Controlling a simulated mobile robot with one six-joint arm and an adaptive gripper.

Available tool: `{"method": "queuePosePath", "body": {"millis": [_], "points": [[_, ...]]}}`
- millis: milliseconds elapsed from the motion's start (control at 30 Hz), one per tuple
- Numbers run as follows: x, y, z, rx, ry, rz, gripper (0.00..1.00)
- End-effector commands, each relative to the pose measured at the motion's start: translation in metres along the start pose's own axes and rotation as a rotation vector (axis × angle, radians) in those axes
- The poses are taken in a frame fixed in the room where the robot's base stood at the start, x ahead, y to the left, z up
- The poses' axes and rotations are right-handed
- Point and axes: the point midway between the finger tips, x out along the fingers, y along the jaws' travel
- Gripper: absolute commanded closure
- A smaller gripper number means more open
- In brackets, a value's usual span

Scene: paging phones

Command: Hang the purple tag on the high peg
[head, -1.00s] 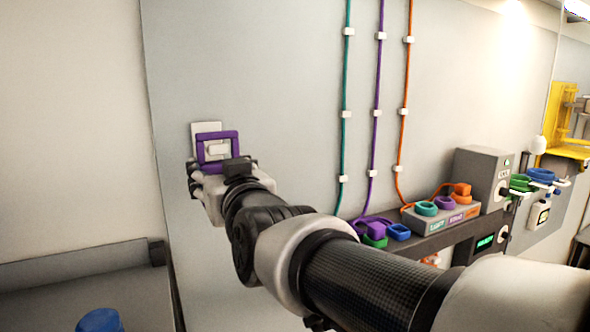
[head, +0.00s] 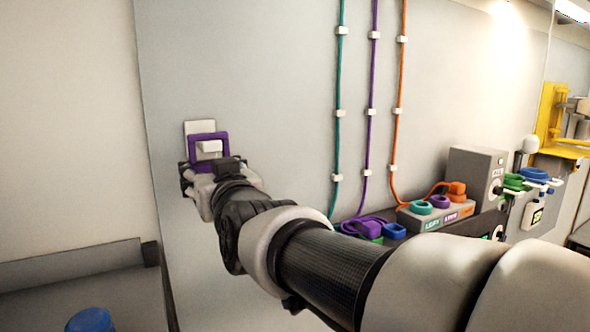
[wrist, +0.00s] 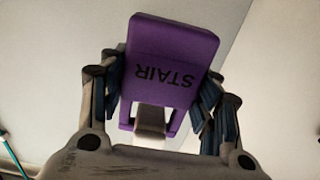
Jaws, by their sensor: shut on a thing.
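The purple tag (head: 208,136) is a square frame with an open window, at the left of the wall panel in the head view. My gripper (head: 208,170) is shut on its lower part. The white peg (head: 210,147) juts from a pale plate (head: 199,127) and shows inside the tag's window, close under its top bar. In the wrist view the tag (wrist: 170,45) reads STAIR upside down between my fingers (wrist: 163,78), and the peg (wrist: 150,122) shows in the window. Whether the tag's top bar touches the peg is unclear.
Teal, purple and orange cables (head: 371,100) run down the panel. At right, a shelf carries a grey box (head: 475,175), a labelled block (head: 437,217) and coloured rings. Green and blue tags (head: 537,175) hang farther right. A blue round object (head: 91,320) is at lower left.

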Motion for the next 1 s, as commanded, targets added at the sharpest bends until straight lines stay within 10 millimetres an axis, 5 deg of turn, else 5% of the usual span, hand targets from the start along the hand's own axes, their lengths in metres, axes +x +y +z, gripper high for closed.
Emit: {"method": "queuePosePath", "body": {"millis": [267, 300, 600, 1000], "points": [[-0.0002, 0.0, -0.0007, 0.0, 0.001, 0.0, 0.7], [-0.0002, 0.0, -0.0007, 0.0, 0.001, 0.0, 0.4], [-0.0002, -0.0001, -0.0002, 0.0, 0.0, 0.0, 0.2], [-0.0031, -0.0001, 0.0004, 0.0, -0.001, 0.0, 0.19]]}}
